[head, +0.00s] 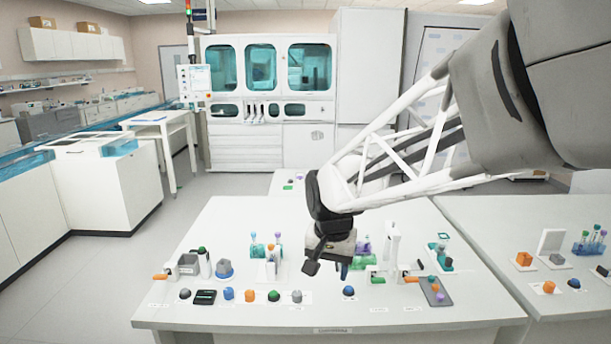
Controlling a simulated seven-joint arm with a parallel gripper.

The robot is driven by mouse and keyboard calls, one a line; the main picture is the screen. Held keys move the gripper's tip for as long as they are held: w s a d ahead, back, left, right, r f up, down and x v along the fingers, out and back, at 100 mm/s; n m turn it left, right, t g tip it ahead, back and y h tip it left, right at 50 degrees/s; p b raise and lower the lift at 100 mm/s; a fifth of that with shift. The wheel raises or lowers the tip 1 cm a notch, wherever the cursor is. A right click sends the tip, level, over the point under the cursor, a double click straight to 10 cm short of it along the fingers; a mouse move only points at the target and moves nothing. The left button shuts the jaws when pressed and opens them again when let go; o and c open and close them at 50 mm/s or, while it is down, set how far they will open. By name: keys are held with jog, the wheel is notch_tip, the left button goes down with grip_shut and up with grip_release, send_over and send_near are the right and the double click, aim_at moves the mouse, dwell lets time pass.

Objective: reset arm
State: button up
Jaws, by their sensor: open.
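My gripper (328,268) hangs at the end of my arm over the middle of the white lab table (230,226). Its jaws are open, and no object shows held in them. My arm comes in from the upper right. Behind and to the right of my gripper, a purple and green item (362,257) is partly hidden. A small rack with coloured tubes (271,258) stands to the left of my gripper.
A white upright stand (393,250) and a grey tray (436,291) are right of my gripper.

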jog(key=s+d+n, duration=0.1)
jog(key=s+d, duration=0.3)
jog(key=s, duration=0.3)
jog(key=s+d+t, duration=0.1)
jog(key=s+d, duration=0.4)
jog(key=s, duration=0.3)
jog(key=s+d+n, duration=0.1)
jog(key=s+d, duration=0.3)
jog(key=s, duration=0.4)
jog(key=shift+s+d+r+n, duration=0.15)
jog(key=shift+d+r+n, duration=0.15)
jog(key=shift+r, duration=0.05)
